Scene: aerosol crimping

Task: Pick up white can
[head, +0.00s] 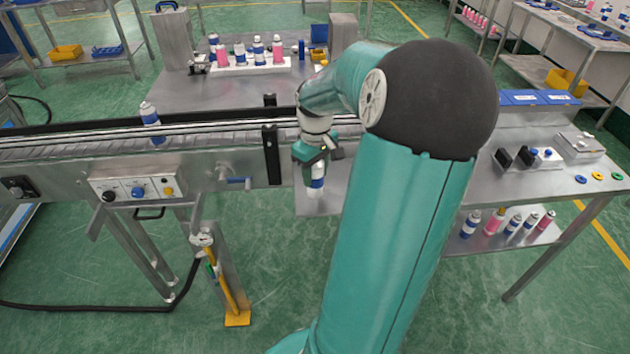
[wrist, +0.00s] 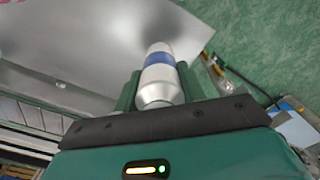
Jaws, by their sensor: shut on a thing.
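A white can with a blue band (wrist: 158,75) sits between the fingers of my gripper (wrist: 160,92) in the wrist view. In the head view the can (head: 316,186) hangs below my gripper (head: 314,168), to the right of the conveyor's end. My gripper is shut on it. The can's upper part is hidden by the gripper in the head view. Another white and blue can (head: 151,122) stands on the conveyor at the left.
The conveyor (head: 70,150) runs across the left, with a control box (head: 138,188) on its front. Several cans stand on a white rack (head: 250,67) on the back table. A steel table (head: 570,180) with small devices is at the right, with several cans on its lower shelf (head: 535,236).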

